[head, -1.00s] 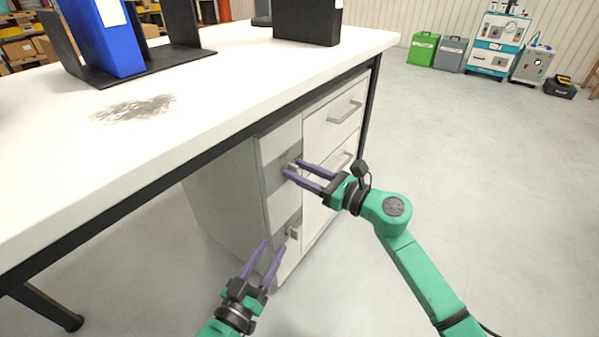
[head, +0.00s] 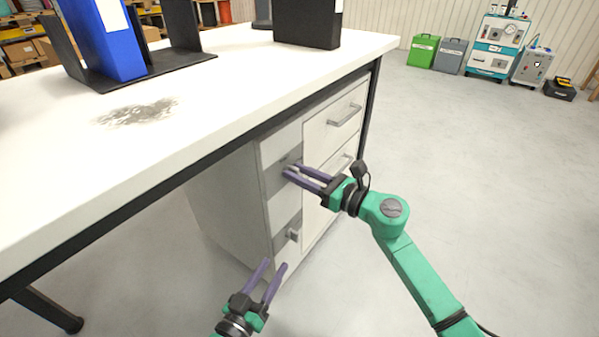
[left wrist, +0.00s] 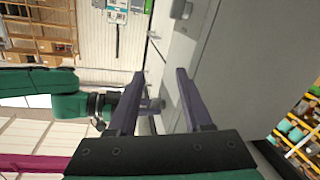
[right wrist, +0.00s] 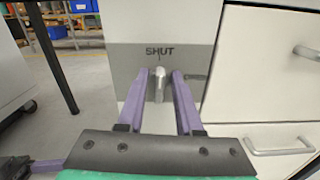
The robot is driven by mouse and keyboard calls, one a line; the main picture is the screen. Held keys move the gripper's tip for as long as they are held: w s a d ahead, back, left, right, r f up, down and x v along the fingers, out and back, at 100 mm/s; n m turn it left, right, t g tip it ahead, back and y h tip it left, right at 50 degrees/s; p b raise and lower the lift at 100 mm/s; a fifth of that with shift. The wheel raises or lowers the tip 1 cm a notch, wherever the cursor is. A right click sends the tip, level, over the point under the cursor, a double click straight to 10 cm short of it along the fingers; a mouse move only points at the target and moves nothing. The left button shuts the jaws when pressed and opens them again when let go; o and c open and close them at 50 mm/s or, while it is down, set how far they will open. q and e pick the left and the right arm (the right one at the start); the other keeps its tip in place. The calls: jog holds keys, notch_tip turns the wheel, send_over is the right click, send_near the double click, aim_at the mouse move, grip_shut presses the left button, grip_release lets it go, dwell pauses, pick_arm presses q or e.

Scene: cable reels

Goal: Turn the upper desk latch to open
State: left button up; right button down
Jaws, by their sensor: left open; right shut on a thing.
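The upper desk latch (right wrist: 158,86) is a small metal handle on a grey plate (right wrist: 126,62) marked SHUT. In the right wrist view it stands upright below that word. My right gripper (head: 293,169) is shut on this latch; the right wrist view shows a finger (right wrist: 184,102) on each side of it. In the head view the fingers mostly hide the latch. The lower latch (head: 294,235) sits on a second grey plate further down the cabinet. My left gripper (head: 275,263) is open and empty, below and left of the lower latch.
White drawers with handles (head: 345,116) are right of the latch panel. The white desk top (head: 200,105) with a dark edge overhangs the cabinet and carries a blue binder (head: 106,38). The floor (head: 480,180) to the right is clear.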

pick_arm(q)
jog(key=s+f+g+p, duration=0.1)
jog(key=s+f+g, duration=0.3)
jog(key=s+f, duration=0.5)
jog(key=a+r+m+g+y+p, duration=0.1)
jog(key=a+r+g+y+p, duration=0.1)
jog(key=r+p, duration=0.6)
jog(key=shift+w+a+r+g+p, duration=0.4)
jog(key=shift+a+g+p, duration=0.4)
jog(key=shift+g, duration=0.6)
pick_arm(e)
jog(key=shift+w+d+f+m, duration=0.1)
jog(key=shift+w+f+m, duration=0.1)
jog(key=shift+m, duration=2.7)
jog(key=shift+w+d+f+m, duration=0.1)
jog(key=shift+f+m, duration=0.1)
jog(key=shift+m, duration=2.7)
jog(key=shift+w+d+f+m, duration=0.1)
jog(key=shift+f+m, duration=0.1)
jog(key=shift+m, duration=2.7)
jog(key=c, duration=0.9)
grip_release()
pick_arm(q)
jog(key=shift+w, duration=0.1)
